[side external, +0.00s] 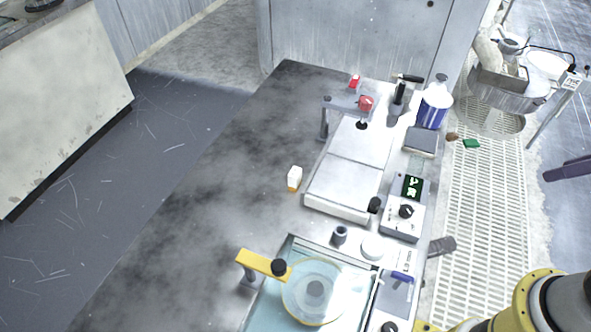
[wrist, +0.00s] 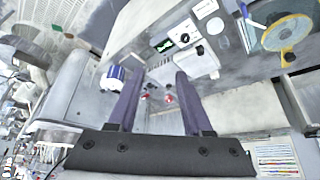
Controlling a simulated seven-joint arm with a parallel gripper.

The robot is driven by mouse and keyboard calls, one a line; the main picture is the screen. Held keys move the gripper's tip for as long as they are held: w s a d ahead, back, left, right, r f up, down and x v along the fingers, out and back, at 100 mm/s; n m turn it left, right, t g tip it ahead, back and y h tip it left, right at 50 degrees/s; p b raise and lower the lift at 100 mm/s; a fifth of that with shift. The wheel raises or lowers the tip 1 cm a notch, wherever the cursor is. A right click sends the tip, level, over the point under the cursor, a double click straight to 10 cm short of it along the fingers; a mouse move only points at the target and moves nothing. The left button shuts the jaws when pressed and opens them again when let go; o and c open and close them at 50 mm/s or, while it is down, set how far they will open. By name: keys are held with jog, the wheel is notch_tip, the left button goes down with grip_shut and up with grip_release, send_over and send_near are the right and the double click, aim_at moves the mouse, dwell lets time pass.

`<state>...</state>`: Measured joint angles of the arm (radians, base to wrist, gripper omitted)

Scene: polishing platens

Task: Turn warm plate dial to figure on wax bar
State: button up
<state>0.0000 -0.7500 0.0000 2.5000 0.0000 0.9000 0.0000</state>
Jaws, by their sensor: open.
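The warm plate (side external: 345,185) is a flat pale slab on the bench in the side external view. Beside it is a control box with a black dial (side external: 405,211) and a lit display (side external: 413,186) with green-white digits too small to read. The dial (wrist: 185,38) and display (wrist: 163,45) also show in the wrist view. A small white and orange block (side external: 294,178), possibly the wax bar, stands left of the plate; I cannot read any figure on it. My gripper (wrist: 156,78) is open and empty, apart from the dial. One dark purple finger (side external: 568,168) shows at the right edge.
A polishing platen (side external: 315,290) with a yellow arm (side external: 262,263) sits at the near end. A blue and white tub (side external: 434,105), a grey box (side external: 421,142) and red-knobbed parts (side external: 366,103) stand at the far end. The dark bench left of the plate is mostly clear.

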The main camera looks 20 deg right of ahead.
jog(key=o, duration=0.3)
